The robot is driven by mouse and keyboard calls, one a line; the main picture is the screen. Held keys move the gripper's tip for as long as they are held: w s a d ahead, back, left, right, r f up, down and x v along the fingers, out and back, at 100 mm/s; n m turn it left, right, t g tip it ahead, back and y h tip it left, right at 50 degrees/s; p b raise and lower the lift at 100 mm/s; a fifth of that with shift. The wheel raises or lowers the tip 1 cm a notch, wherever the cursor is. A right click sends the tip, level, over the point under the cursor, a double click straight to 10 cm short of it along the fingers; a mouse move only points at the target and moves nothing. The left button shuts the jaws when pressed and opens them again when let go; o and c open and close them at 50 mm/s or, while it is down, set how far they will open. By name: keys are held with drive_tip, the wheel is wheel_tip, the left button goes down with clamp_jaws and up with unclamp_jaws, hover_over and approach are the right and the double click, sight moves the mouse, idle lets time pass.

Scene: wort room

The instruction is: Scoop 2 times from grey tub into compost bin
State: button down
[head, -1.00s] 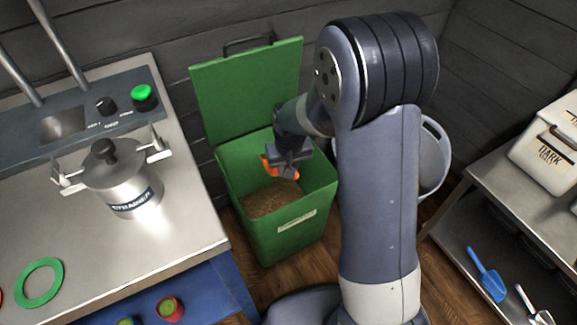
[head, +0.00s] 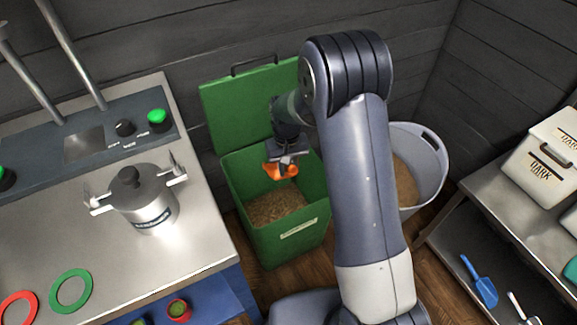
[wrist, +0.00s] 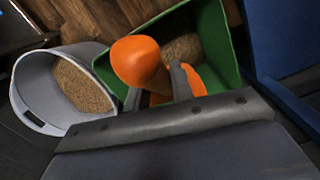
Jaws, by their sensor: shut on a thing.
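The green compost bin (head: 268,236) stands on the floor with its lid (head: 245,104) open against the wall and brown grain inside. My gripper (head: 286,160) is over the bin's opening, shut on an orange scoop (head: 281,171). In the wrist view the orange scoop (wrist: 141,62) is in front of my gripper (wrist: 160,90), over the green bin (wrist: 213,40); I see no grain on its visible surface. The grey tub (head: 426,160) stands right of the bin, partly hidden behind my arm, with brown grain in it. The tub (wrist: 30,82) also shows at the left of the wrist view.
A steel counter (head: 205,235) with a lidded pot (head: 145,208) and green ring (head: 70,290) is at the left. A shelf unit at the right holds a white box (head: 545,165) and a blue scoop (head: 482,283). Wood floor shows between.

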drive_tip(key=shift+w+a+r+g+p, duration=0.15)
drive_tip(key=shift+w+r+g+p, duration=0.4)
drive_tip(key=shift+p, duration=0.55)
drive_tip(key=shift+w+a+r+g+p, duration=0.1)
drive_tip(key=shift+w+r+g+p, duration=0.25)
drive_tip(key=shift+w+r+p, duration=0.6)
drive_tip(key=shift+w+a+r+g+h+p, duration=0.15)
drive_tip(key=shift+w+g+p, duration=0.3)
drive_tip(key=shift+w, duration=0.3)
drive_tip(key=shift+w+a+r+g+h+p, duration=0.1)
drive_tip(key=shift+w+a+r+g+p, duration=0.05)
drive_tip(key=shift+w+g+p, duration=0.45)
drive_tip(key=shift+w+a+r+g+h+p, duration=0.15)
drive_tip(key=shift+w+g+p, duration=0.2)
drive_tip(key=shift+w, duration=0.5)
drive_tip(key=t+b, duration=0.3)
drive_tip(key=b, duration=0.3)
drive_tip(key=s+r+t+y+b, duration=0.1)
drive_tip(key=t+b, duration=0.3)
drive_tip(key=b, duration=0.2)
drive_tip(key=r+t+y+b, duration=0.1)
drive_tip(key=t+b, duration=0.3)
drive_tip(key=b, duration=0.2)
drive_tip(key=shift+s+d+r+b, duration=0.1)
drive_tip(key=shift+s+r+b, duration=0.1)
drive_tip(key=shift+b, duration=0.2)
drive_tip(key=shift+t+b, duration=0.3)
drive_tip(key=shift+b, duration=0.05)
drive_tip(key=shift+r, duration=0.3)
